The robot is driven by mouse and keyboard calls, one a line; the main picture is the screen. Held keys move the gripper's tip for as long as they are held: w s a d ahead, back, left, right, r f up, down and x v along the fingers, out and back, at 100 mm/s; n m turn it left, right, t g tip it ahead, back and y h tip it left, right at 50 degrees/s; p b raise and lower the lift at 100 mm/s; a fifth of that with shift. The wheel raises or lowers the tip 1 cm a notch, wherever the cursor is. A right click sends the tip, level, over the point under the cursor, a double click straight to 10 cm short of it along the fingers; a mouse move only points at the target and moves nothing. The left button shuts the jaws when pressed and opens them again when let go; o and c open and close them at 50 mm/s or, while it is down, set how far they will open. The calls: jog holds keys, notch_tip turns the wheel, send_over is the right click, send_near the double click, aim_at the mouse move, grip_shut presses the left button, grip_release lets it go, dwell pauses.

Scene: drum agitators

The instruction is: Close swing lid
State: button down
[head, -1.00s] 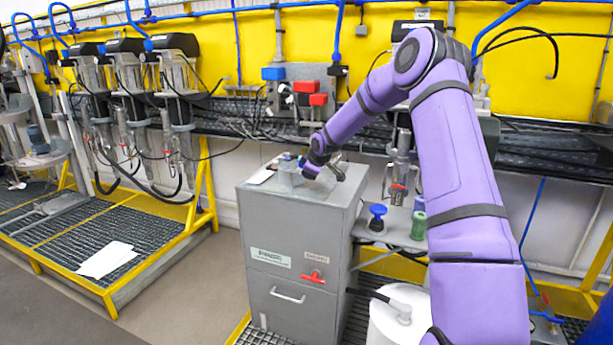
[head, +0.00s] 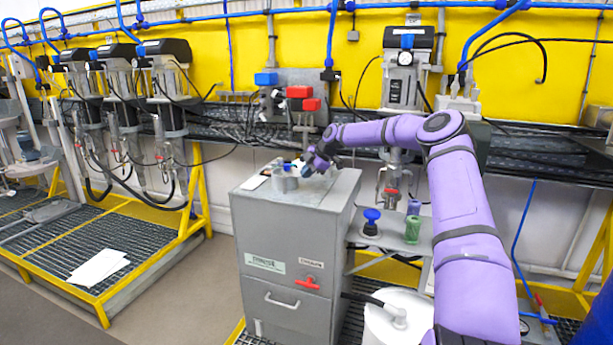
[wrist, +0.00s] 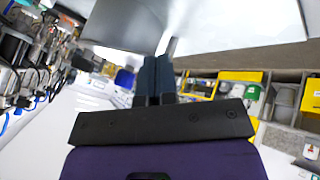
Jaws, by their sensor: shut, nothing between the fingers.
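A grey metal cabinet (head: 285,262) stands at the middle of the head view, with a red handle (head: 307,283) and a pull handle (head: 282,301) on its front. I cannot tell which part is the swing lid. Small metallic pots (head: 285,180) stand on the cabinet top. My gripper (head: 306,170) is just above the top, beside the pots; contact cannot be told. In the wrist view my gripper (wrist: 154,78) has its dark fingers together and empty. Large grey panels (wrist: 235,22) fill the top of that view, just beyond the fingertips.
A side shelf right of the cabinet holds a blue-topped item (head: 372,221) and a green one (head: 411,228). A white drum (head: 392,318) stands below. Valves with red and blue blocks (head: 302,91) sit behind. A yellow-framed grating (head: 100,240) lies left, with clear floor between.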

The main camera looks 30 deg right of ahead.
aim_at(292, 168)
jog(key=shift+w+d+n+g+y, duration=0.25)
jog(key=shift+w+n+g+y, duration=0.35)
jog(key=shift+w+n, duration=0.5)
jog(key=shift+w, duration=0.8)
